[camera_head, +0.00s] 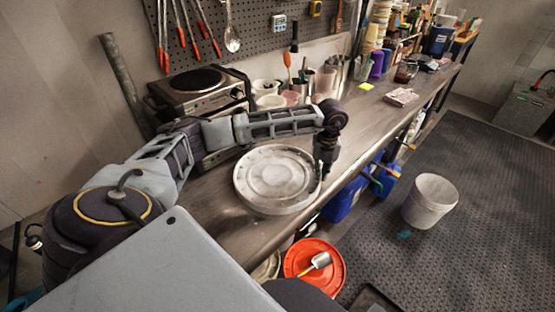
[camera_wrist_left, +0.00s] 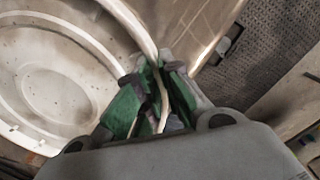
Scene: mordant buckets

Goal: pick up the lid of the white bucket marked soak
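A round, pale, stained lid (camera_head: 272,176) with raised rings lies level at the bench's front edge; I cannot tell whether it rests on something or is held up. No marking is readable. My left gripper (camera_head: 322,168) points down at the lid's right side. In the left wrist view, the gripper's green finger pads (camera_wrist_left: 156,88) stand close on both sides of the lid's thin rim (camera_wrist_left: 148,42) and appear shut on it. My right gripper is not in view.
A white bucket (camera_head: 430,200) stands on the dark floor mat. An orange lid or bucket (camera_head: 314,262) with a scoop (camera_head: 317,265) is below the bench. A hotplate (camera_head: 200,90) and several cups are behind. The bench (camera_head: 375,120) has clear room toward the right.

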